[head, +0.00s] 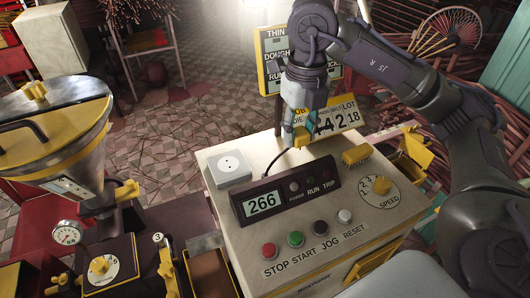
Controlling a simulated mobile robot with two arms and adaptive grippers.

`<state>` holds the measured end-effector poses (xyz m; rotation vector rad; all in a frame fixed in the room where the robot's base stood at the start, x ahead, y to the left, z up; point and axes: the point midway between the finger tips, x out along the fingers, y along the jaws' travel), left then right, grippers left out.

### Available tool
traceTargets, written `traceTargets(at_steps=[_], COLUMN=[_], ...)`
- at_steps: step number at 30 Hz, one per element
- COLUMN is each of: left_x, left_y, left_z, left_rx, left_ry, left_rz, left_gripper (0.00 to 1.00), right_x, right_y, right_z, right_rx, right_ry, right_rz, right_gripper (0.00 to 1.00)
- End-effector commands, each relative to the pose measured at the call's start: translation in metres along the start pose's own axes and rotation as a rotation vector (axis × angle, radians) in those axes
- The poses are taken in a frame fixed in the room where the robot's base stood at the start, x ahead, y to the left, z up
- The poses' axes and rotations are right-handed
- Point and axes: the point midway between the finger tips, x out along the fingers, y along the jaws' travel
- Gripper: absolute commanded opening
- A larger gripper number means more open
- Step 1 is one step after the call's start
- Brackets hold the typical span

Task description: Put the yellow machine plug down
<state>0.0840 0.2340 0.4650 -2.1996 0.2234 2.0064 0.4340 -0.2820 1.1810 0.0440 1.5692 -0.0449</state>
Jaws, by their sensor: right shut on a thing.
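My right gripper (304,120) is above the back of the beige control box and points down. It is shut on the yellow machine plug (301,136), which is partly hidden by the fingers. A dark cable (283,156) curves from the plug down behind the display panel. The plug appears held above the box top, apart from the white socket block (231,167) to its left. My left gripper is not in view.
The beige control box (226,211) bears a display (265,202), coloured buttons and a speed dial (381,186). A yellow ribbed block (355,155) sits on its top right. A number card (337,119) stands behind. A hopper machine (52,135) stands left.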

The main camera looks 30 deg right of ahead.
Motion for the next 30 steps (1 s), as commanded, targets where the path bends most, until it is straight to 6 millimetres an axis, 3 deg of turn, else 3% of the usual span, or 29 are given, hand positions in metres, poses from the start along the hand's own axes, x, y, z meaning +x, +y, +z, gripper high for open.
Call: traceTargets(at_steps=[6, 12, 24, 30], left_x=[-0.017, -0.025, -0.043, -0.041], left_y=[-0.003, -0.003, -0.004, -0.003], left_z=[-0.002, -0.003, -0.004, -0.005], left_rx=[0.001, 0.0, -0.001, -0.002], left_ry=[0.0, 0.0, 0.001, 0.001], left_rz=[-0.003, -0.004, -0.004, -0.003], left_gripper=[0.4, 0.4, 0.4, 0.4], right_x=[0.025, 0.043, 0.085, 0.088], right_y=[0.028, 0.041, 0.042, 0.042], right_z=[0.042, 0.064, 0.067, 0.067], right_rx=[-0.001, 0.001, 0.001, 0.001], right_ry=[0.005, 0.002, 0.001, -0.001], right_rz=[0.002, 0.001, -0.001, 0.0], right_gripper=[0.0, 0.0, 0.0, 0.0])
